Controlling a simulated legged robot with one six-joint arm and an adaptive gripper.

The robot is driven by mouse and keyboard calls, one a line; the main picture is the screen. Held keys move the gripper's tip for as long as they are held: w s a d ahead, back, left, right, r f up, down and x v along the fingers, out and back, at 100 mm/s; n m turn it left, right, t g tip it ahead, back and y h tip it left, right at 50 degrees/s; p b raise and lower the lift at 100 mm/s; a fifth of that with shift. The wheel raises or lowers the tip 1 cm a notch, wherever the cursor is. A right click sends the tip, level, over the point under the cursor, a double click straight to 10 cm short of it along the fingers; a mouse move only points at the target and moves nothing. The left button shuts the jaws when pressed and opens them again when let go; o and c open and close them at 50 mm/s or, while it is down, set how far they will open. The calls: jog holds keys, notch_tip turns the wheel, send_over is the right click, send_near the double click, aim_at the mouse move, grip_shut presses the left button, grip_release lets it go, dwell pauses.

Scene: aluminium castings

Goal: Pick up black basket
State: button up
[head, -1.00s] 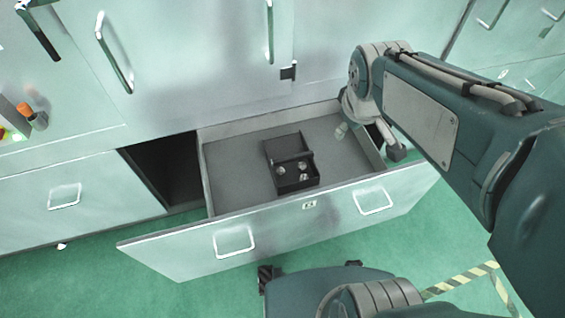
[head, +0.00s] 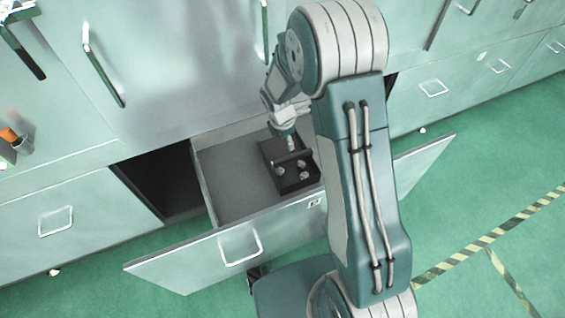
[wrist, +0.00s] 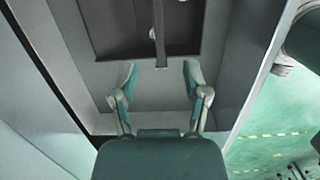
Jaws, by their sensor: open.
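The black basket (head: 300,186) sits in the open drawer in the head view, with a raised handle bar across its middle and several small metallic castings in its near half. In the wrist view the basket (wrist: 97,42) is at the top, and its dark bar runs down toward the gap between my fingertips. My gripper (wrist: 160,68) is open and empty, its two fingers apart on either side of the line of the bar. In the head view my gripper (head: 290,143) is over the far part of the basket. Whether a finger touches it cannot be told.
The pulled-out drawer (head: 231,186) has grey walls around the basket, with free floor to the left. Its front panel with handle (head: 240,247) stands nearest me. Closed cabinet doors (head: 170,60) rise behind. An orange-capped item (head: 10,137) stands at the far left.

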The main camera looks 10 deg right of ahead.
send_over(292, 155)
jog(key=f, duration=0.4)
jog(key=shift+s+a+f, duration=0.35)
jog(key=shift+a+f, duration=0.05)
notch_tip(292, 155, down, 2)
jog(key=shift+w+f, duration=0.1)
jog(key=f, duration=0.2)
jog(key=d+f, duration=0.1)
jog(key=f, duration=0.1)
jog(key=shift+w, duration=0.2)
jog(key=shift+a, duration=0.1)
grip_shut()
